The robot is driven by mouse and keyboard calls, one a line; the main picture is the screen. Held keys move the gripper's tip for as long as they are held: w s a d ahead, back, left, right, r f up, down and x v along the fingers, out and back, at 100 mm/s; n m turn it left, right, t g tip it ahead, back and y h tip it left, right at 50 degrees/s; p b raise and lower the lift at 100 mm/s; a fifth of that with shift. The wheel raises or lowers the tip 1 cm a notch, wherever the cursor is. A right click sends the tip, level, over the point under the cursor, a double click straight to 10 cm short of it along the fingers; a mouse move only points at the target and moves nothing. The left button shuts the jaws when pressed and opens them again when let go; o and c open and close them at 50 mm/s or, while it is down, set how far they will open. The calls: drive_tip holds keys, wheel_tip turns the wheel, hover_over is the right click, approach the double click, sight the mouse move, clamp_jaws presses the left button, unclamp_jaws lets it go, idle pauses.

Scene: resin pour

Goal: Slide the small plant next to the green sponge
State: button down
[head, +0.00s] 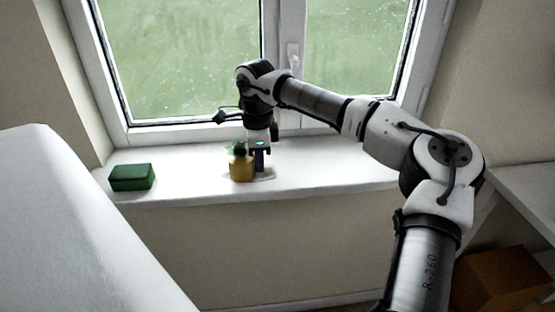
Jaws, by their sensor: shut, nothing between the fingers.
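The small plant (242,168) stands upright in a yellow pot on the white windowsill, with a little green foliage on top. The green sponge (132,177) lies on the sill to the left, with a clear gap between it and the pot. My gripper (260,168) points down just to the right of the pot, its fingers shut and empty, low near the sill. The fingers look very close to the pot's right side; I cannot tell if they touch it. My wrist hides part of the foliage.
The windowsill (330,168) is bare to the right of my gripper. The window and its handle (292,58) rise behind. A pale surface (70,220) fills the lower left. A brown box (505,280) is at the lower right. A pale saucer-like patch lies under the gripper.

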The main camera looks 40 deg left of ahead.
drive_tip(key=s+a, duration=0.6)
drive_tip(key=s, duration=0.1)
drive_tip(key=s+a+p, duration=0.1)
drive_tip(key=s+a, duration=0.2)
drive_tip(key=shift+s+a, duration=0.15)
drive_tip(key=shift+s, duration=0.25)
